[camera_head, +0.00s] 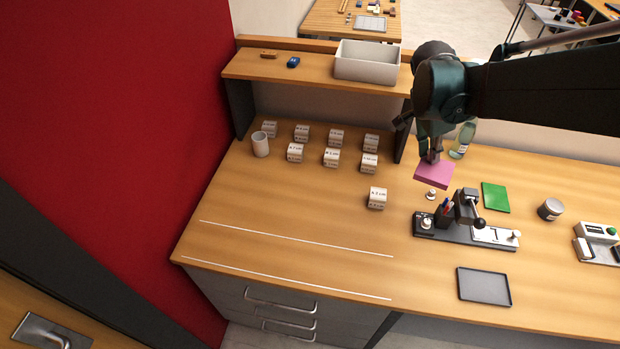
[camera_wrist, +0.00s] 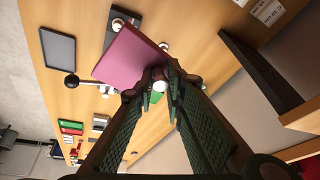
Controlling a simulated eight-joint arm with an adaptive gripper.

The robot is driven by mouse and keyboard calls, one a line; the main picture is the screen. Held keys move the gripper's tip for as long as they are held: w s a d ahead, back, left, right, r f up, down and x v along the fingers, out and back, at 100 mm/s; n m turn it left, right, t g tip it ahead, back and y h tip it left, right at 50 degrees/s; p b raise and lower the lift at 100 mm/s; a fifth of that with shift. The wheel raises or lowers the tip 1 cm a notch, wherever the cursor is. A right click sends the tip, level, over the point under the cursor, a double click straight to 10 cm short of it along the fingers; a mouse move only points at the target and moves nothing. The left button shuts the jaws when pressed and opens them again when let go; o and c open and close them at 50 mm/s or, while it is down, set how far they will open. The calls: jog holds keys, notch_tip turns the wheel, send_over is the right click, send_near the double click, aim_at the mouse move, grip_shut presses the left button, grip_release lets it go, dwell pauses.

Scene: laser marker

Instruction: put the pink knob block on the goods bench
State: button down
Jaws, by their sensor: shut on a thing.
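The pink knob block (camera_head: 434,174) is in my gripper (camera_head: 430,154), above the wooden workbench (camera_head: 300,215) and behind the marking device. In the wrist view the pink block (camera_wrist: 130,60) shows as a flat slab. The fingertips of my gripper (camera_wrist: 160,82) close near its edge, and its knob is mostly hidden between them. Another wooden bench (camera_head: 325,22) stands far at the back with small goods and a grey tray on it. I cannot tell for sure which bench is the goods bench.
Several white labelled cubes (camera_head: 331,157) and a white cup (camera_head: 260,144) stand on the left. A raised shelf (camera_head: 320,72) holds a white bin (camera_head: 367,62). The marking device (camera_head: 465,228), a green pad (camera_head: 495,197), a jar (camera_head: 550,209) and a dark tray (camera_head: 484,286) stand right. The front left is clear.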

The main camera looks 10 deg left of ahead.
jog(key=s+a+n+t+y, duration=0.1)
jog(key=s+a+n, duration=0.15)
jog(key=a, duration=1.45)
jog(key=s+a+n, duration=0.1)
jog(key=s+a, duration=0.3)
jog(key=a, duration=1.3)
notch_tip(320, 180, down, 11)
jog(key=shift+s+a+b, duration=0.15)
jog(key=shift+a+b, duration=0.05)
jog(key=shift+b, duration=0.15)
jog(key=shift+f, duration=0.1)
jog(key=shift+f+b, duration=0.35)
jog(key=shift+f, duration=2.55)
jog(key=shift+f, duration=2.1)
